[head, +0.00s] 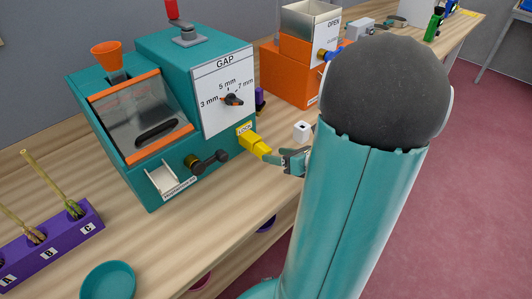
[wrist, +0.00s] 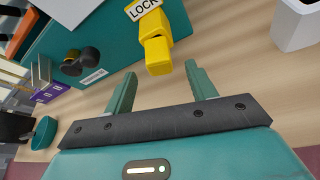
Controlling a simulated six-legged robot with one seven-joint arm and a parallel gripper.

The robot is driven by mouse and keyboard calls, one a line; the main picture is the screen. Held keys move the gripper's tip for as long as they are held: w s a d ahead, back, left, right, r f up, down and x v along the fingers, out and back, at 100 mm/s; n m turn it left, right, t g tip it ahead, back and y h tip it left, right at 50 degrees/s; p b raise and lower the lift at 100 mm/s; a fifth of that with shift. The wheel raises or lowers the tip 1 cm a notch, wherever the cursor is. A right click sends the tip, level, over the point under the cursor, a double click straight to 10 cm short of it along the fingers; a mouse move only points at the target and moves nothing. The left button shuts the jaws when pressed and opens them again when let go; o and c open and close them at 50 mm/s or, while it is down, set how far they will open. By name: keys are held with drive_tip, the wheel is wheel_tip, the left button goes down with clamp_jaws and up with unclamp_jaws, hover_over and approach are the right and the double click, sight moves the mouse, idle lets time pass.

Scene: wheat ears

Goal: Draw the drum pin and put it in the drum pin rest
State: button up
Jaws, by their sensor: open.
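The yellow drum pin (head: 255,143) sits in the front of the teal machine, beside the LOCK label. In the wrist view the pin (wrist: 156,45) points out toward my gripper with its square yellow end. My gripper (wrist: 161,75) is open and empty, with one fingertip on each side of the pin's end line. I cannot tell whether the tips overlap the pin in depth. In the head view my gripper (head: 283,162) is just right of the pin, partly hidden by my arm. A white block with a dark opening (head: 302,130) stands to the right; I cannot tell whether it is the drum pin rest.
The teal machine (head: 140,190) has a black crank (head: 208,162) left of the pin and a GAP dial (head: 233,99) above. A purple rack (head: 55,240) with wheat ears and a teal dish (head: 108,281) are at left. An orange machine (head: 285,78) stands behind.

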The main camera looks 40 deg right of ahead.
sight(266, 153)
drive_tip(key=x, duration=0.5)
drive_tip(key=shift+s, duration=0.1)
drive_tip(key=shift+c, duration=0.3)
clamp_jaws()
drive_tip(key=shift+s, duration=0.55)
idle(0.3)
